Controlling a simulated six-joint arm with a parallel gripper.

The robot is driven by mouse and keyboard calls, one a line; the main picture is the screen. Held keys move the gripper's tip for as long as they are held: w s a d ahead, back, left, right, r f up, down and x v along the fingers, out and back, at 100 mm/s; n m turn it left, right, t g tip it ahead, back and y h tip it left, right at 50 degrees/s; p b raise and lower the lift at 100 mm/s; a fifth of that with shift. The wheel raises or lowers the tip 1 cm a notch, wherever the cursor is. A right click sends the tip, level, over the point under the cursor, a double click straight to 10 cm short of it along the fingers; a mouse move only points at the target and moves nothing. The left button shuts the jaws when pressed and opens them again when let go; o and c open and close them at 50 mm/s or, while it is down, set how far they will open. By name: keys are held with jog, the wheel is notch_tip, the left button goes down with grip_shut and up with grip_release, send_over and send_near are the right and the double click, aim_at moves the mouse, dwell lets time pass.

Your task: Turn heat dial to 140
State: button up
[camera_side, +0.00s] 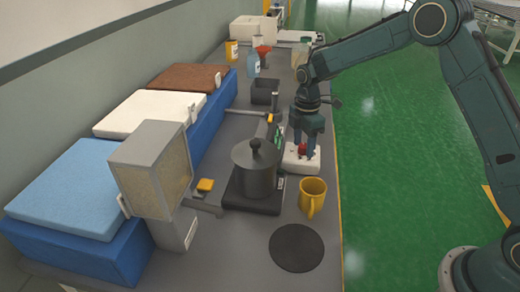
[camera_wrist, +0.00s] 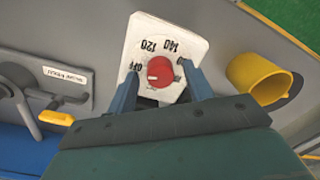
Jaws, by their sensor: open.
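The heat dial is a red round knob (camera_wrist: 160,71) on a white panel (camera_wrist: 150,32) with OFF, 120 and 140 printed around it, appearing upside down in the wrist view. A small pale mark shows on the knob's left part, on the side of OFF; its exact reading is hard to tell. My gripper (camera_wrist: 161,86) is open, with one finger on each side of the knob and gaps between. In the side view my gripper (camera_side: 304,150) points down over the white panel (camera_side: 300,165), and the red knob (camera_side: 302,149) shows between the fingers.
A yellow mug (camera_side: 312,196) stands close to the panel, and it shows at right in the wrist view (camera_wrist: 258,78). A lidded grey pot (camera_side: 255,172) sits on a black plate left of the panel. A black round mat (camera_side: 296,248) lies nearer the camera. Blue, white and brown mattresses line the left.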

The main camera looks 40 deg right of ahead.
jog(key=c, duration=1)
jog(key=shift+m, duration=0.4)
jog(key=m, duration=1)
jog(key=shift+s+m, duration=0.1)
jog(key=shift+m, duration=0.2)
jog(key=m, duration=1)
jog(key=shift+t, duration=0.3)
jog(key=shift+m, duration=0.3)
